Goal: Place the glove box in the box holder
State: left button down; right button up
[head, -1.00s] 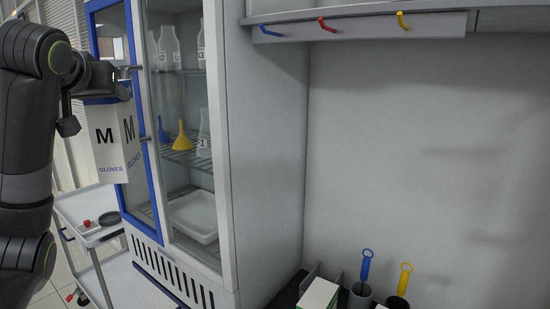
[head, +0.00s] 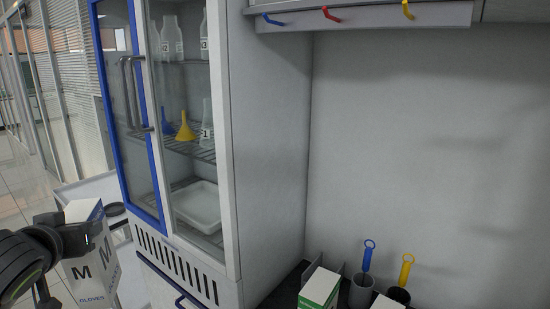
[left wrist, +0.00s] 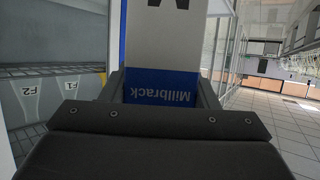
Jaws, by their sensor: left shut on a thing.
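The glove box (head: 97,268) is white with a blue edge, an "M" and "GLOVES" on it, at the lower left of the head view. My left gripper (head: 78,236) is shut on its upper part and holds it, tilted, in front of the cabinet's left side. In the left wrist view the glove box (left wrist: 160,45) sits between the fingers (left wrist: 160,88), with a blue "Millbrack" band showing. A grey upright plate (head: 311,268) on the dark counter may be part of the box holder; most of it is hidden or out of frame. My right gripper is not in view.
A glass-door cabinet (head: 275,150) with bottles and funnels stands between the held box and the counter. Coloured hooks (head: 331,14) hang above. A cart is behind the held box.

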pick_arm(q)
jog(key=d+f+m+h, duration=0.1)
jog(key=d+f+h, duration=0.1)
jog(key=d, duration=0.6)
jog(key=d+f+m+h, duration=0.2)
jog(key=d+f, duration=0.2)
jog(key=d, duration=0.5)
jog(key=shift+w+f+t, duration=0.15)
jog(key=shift+f+t, duration=0.1)
jog(key=shift+t, duration=0.15)
jog(key=shift+a, duration=0.1)
